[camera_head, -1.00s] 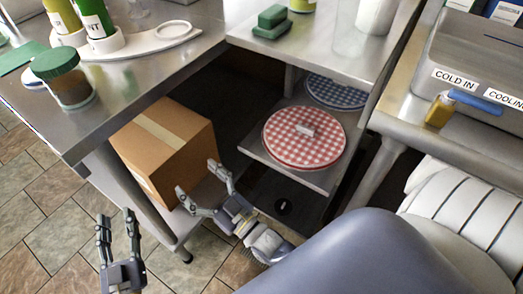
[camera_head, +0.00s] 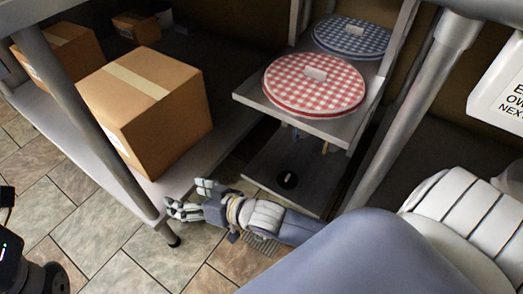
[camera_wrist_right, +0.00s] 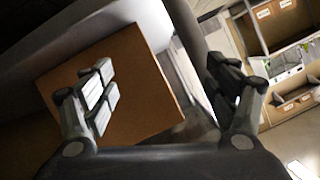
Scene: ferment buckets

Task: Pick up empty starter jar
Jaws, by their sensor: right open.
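No starter jar shows in either view now. My right gripper (camera_head: 187,198) is low, beside the steel table leg and in front of the lower shelf. It is open and empty, with its fingers toward the left. In the right wrist view my right gripper (camera_wrist_right: 163,85) has its two fingers spread wide, with a brown cardboard box (camera_wrist_right: 150,60) behind them. My left gripper is not in view.
The large cardboard box (camera_head: 150,105) sits on the left lower shelf, with smaller boxes behind. Red checked (camera_head: 313,88) and blue checked (camera_head: 352,36) round lids lie on the middle shelf. Steel legs (camera_head: 100,125) stand left and right (camera_head: 415,105).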

